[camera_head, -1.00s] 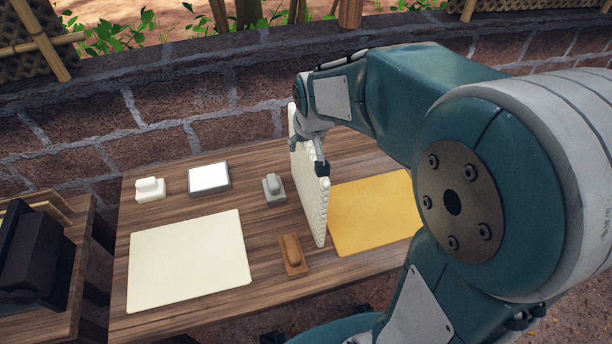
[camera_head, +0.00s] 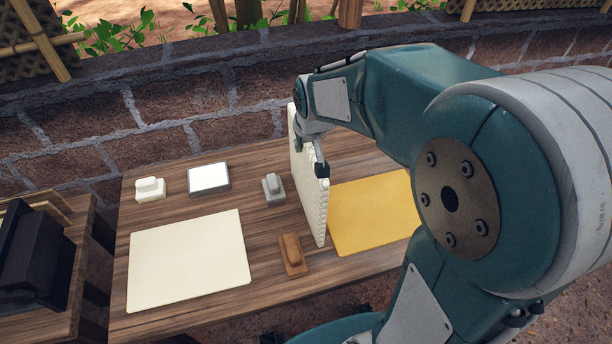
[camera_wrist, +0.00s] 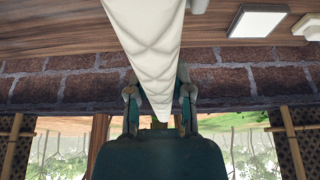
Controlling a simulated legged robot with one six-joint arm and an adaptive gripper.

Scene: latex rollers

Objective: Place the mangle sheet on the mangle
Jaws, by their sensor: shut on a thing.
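A white sheet with a quilted, diamond-patterned face (camera_head: 312,200) stands on edge, upright, over the right half of the wooden table, beside a flat yellow sheet (camera_head: 370,212). My gripper (camera_head: 309,158) is shut on this white sheet near its upper part. In the wrist view the white sheet (camera_wrist: 150,45) runs between the two fingers of my gripper (camera_wrist: 160,98). Whether its lower edge touches the table I cannot tell. A dark machine (camera_head: 32,252), which looks like the mangle, is cut off at the left edge of the head view.
On the table (camera_head: 190,318) lie a flat cream sheet (camera_head: 190,260), a white block (camera_head: 150,189), a grey-rimmed white tray (camera_head: 209,178), a grey block (camera_head: 273,187) and a brown block (camera_head: 293,255). A brick wall (camera_head: 160,115) runs behind. A gap separates the table from the machine's stand.

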